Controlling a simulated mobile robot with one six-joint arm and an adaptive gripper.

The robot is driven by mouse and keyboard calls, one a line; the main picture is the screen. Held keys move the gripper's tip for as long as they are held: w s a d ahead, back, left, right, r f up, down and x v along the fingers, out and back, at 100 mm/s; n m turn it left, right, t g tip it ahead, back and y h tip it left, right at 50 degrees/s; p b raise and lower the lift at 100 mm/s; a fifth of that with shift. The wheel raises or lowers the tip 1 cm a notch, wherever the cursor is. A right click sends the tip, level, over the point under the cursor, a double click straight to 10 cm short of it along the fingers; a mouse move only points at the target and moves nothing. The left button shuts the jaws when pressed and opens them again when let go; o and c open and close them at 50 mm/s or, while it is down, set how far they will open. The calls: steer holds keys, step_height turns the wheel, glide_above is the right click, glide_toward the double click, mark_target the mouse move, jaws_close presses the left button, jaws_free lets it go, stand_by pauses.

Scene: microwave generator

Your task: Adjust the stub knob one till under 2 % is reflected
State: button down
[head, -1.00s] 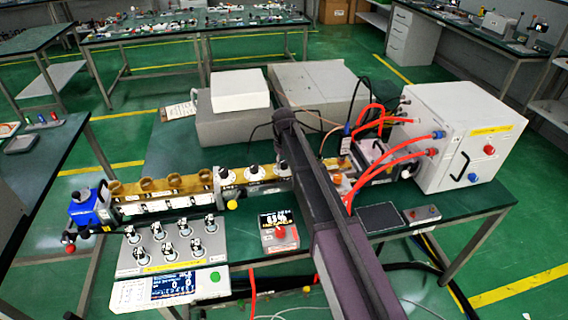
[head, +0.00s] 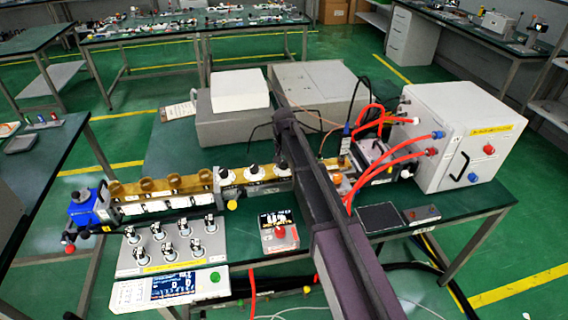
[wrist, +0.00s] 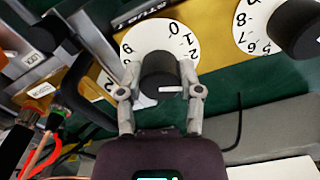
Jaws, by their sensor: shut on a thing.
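In the wrist view my gripper (wrist: 160,92) is closed around a black stub knob (wrist: 158,70), with one finger on each side. The knob sits on a white numbered dial (wrist: 143,40); 0 and 1 are readable near its upper right edge. A short white mark shows on the knob's near side. An upside-down label reading STUB 1 lies above the dial.
A second black knob (wrist: 298,27) on a white dial lies close to the right in the wrist view. A panel with several knobs (head: 170,245) and a blue screen (head: 174,284) stand at front left. Red hoses run to the white cabinet (head: 462,150) at right.

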stand_by(0.4)
steer(key=shift+c, duration=1.3)
jaws_free()
steer(key=shift+n, duration=0.3)
